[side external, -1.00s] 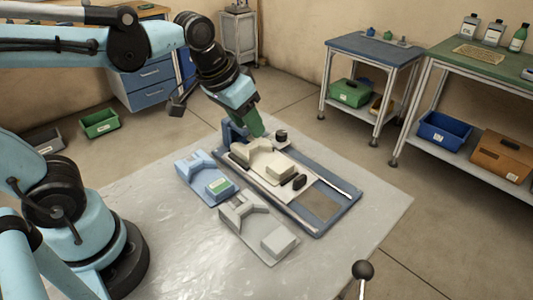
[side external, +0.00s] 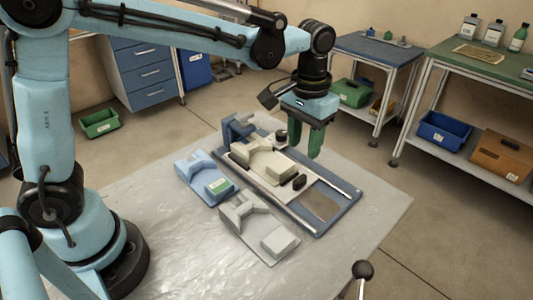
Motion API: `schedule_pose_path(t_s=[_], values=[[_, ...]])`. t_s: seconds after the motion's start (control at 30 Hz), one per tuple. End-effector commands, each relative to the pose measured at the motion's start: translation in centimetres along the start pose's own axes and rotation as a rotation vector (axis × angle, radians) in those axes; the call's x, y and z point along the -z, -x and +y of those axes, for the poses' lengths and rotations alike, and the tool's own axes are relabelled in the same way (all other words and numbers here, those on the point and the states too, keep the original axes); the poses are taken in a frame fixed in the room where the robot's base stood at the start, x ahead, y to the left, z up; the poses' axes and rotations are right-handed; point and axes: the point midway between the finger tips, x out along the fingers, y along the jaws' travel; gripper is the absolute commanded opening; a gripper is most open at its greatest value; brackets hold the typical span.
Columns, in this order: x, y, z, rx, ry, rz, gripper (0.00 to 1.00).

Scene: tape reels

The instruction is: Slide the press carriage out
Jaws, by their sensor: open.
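The press carriage (side external: 275,174) is a cream block with raised pads and a dark upright handle (side external: 299,182) at its front end. It sits on a blue base (side external: 318,226) between pale rails, towards the base's back end, where a blue upright (side external: 236,128) stands. A bare grey-brown panel (side external: 315,204) shows on the base in front of the carriage. My gripper (side external: 306,146) points down with green fingers, open and empty, above and behind the carriage's right side, apart from the handle.
A light blue fixture (side external: 190,167) with a green-topped block and a grey-white fixture (side external: 238,213) lie left of the base on the pale sheet (side external: 150,230). A black knob on a stick (side external: 362,270) stands at the front. The sheet's right side is clear.

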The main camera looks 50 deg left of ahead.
Motion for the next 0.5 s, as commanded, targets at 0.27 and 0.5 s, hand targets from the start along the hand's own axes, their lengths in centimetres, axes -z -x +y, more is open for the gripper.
schedule_pose_path(t_s=[0.27, 0.5], values=[[0.0, -4.8, 0.0, 0.0, 0.0, 0.001, 0.43], [0.1, -8.2, 0.0, 0.0, 0.0, 0.002, 0.43]])
